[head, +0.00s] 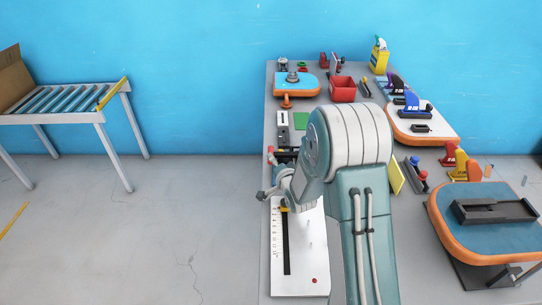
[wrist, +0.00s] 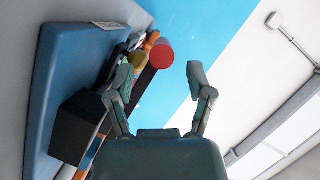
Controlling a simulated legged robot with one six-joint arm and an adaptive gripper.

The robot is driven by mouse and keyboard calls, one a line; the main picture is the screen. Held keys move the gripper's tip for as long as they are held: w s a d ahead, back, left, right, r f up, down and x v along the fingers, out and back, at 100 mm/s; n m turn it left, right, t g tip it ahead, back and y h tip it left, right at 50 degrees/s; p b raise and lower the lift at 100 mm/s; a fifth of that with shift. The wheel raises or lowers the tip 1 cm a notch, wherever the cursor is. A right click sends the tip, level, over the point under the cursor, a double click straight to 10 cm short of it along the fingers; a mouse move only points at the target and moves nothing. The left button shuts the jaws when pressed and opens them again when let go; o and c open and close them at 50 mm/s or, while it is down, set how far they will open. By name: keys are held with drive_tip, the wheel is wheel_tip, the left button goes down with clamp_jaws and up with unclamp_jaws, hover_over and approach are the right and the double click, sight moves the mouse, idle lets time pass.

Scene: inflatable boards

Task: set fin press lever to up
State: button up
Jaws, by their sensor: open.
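I cannot tell for sure which thing is the fin press lever. In the wrist view a red round knob (wrist: 160,56) shows between and beyond my fingertips, with a dark bar (wrist: 142,82) beside it. My gripper (wrist: 160,80) is open, with nothing between its fingers. In the head view a small red knob (head: 270,150) shows at the bench's left edge, beside a dark device (head: 287,156) partly hidden by my arm. Whether both views show the same knob is unclear.
The grey bench (head: 375,270) holds a white ruled plate (head: 305,270), a red bin (head: 343,90), a yellow spray bottle (head: 379,58) and an orange-edged blue board (head: 480,238) at right. A roller table (head: 65,117) stands left; open floor lies between.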

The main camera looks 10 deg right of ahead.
drive_tip(key=x, duration=0.5)
drive_tip(key=shift+c, duration=0.3)
clamp_jaws()
